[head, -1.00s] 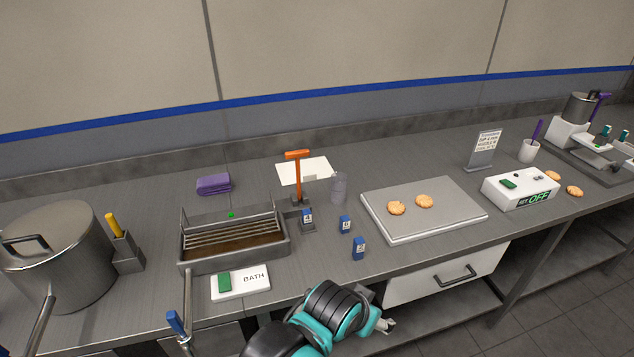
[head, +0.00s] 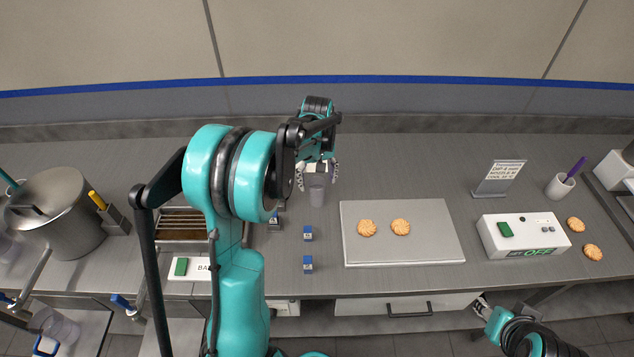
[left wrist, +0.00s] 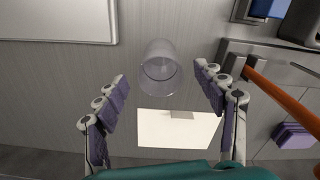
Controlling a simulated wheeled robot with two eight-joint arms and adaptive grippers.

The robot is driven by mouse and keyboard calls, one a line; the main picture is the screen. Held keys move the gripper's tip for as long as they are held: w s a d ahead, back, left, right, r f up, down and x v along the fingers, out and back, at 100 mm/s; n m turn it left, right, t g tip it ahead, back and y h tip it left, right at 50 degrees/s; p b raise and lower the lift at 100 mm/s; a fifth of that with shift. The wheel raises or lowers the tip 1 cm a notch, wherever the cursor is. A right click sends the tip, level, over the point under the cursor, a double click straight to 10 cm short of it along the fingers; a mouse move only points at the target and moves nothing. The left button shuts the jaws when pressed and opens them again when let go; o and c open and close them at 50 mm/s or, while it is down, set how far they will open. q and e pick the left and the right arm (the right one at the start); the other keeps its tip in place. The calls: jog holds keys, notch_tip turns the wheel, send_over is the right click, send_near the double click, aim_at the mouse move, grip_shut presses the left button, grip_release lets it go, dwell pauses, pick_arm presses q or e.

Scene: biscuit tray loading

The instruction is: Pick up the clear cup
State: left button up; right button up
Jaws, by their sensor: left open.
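The clear cup (head: 317,192) stands on the grey worktop, left of the biscuit tray. In the left wrist view the clear cup (left wrist: 159,68) shows its round mouth, just ahead of and between the two fingers. My left gripper (head: 317,177) is over the cup from above, with its fingers spread to either side. In the left wrist view the left gripper (left wrist: 161,76) is open and empty, with a gap between each finger and the cup. My right gripper (head: 482,304) is low at the counter's front edge, away from the cup; its jaw opening is unclear.
The tray (head: 440,255) with two biscuits lies right of the cup. Small blue blocks (head: 308,233) stand in front of it. An orange-handled tool (left wrist: 280,98) and a white sheet (left wrist: 150,130) are close to the left gripper. My left arm hides much of the bath (head: 170,246).

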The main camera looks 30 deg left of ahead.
aim_at(317, 195)
pick_arm(q)
notch_tip(317, 195, down, 8)
jog(key=shift+r+b, duration=0.1)
jog(key=shift+b, duration=1.1)
jog(key=c, duration=1.3)
